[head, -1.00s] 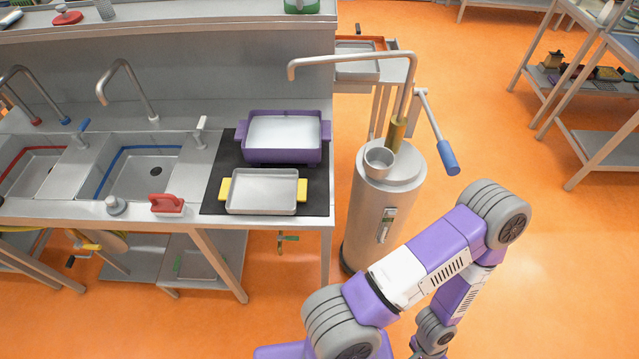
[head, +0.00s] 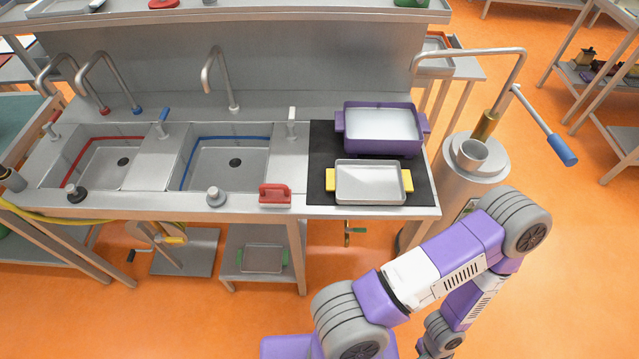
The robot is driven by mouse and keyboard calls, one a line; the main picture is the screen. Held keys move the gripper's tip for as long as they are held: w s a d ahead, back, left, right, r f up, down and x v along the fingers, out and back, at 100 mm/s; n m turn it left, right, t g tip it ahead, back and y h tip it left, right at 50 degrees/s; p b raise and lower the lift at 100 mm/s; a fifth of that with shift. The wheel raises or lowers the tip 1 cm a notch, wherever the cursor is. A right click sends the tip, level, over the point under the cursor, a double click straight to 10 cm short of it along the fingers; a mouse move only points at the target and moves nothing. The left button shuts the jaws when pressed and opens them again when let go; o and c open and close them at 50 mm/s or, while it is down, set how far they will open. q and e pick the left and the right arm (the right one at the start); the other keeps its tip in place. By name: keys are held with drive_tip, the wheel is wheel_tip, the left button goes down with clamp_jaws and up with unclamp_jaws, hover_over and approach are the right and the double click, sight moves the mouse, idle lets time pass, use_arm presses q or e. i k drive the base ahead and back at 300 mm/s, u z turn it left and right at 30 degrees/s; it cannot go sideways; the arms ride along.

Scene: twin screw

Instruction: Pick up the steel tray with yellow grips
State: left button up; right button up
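The steel tray with yellow grips (head: 370,184) lies flat on a black mat (head: 322,152) at the right end of the steel counter. One yellow grip (head: 330,180) is on its left side and the other (head: 408,181) on its right side. The tray looks empty. My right arm shows at the lower right, below and in front of the counter, apart from the tray. Neither of my grippers shows in the head view.
A purple tray (head: 345,140) sits directly behind the steel tray. Two sinks with taps fill the counter's left. A steel cylinder (head: 450,190) with a blue-handled lever (head: 562,149) stands beyond the counter's right end.

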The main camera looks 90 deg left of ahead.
sight(354, 182)
drive_tip(key=k, duration=0.45)
drive_tip(key=u, duration=0.75)
